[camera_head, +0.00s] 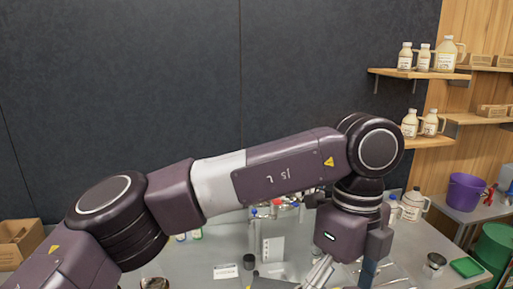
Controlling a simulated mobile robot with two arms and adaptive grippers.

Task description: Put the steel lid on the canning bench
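A grey metal bench (215,252) runs along the dark wall; I cannot tell for certain that it is the canning bench. I cannot pick out the steel lid in this view. My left arm comes in from the left and crosses the middle, hiding much of the bench. My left gripper (318,273) hangs low over the bench, partly cut off by the bottom edge. Its fingertips and anything between them are not clear. My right gripper is not in view.
Small bottles, a white card (226,271), a dark cup (249,261) and a glass jar (434,265) crowd the bench. A white jug (414,205) stands at its right back. A purple bucket (466,191), green bin (494,248) and shelves of jugs (422,74) are right.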

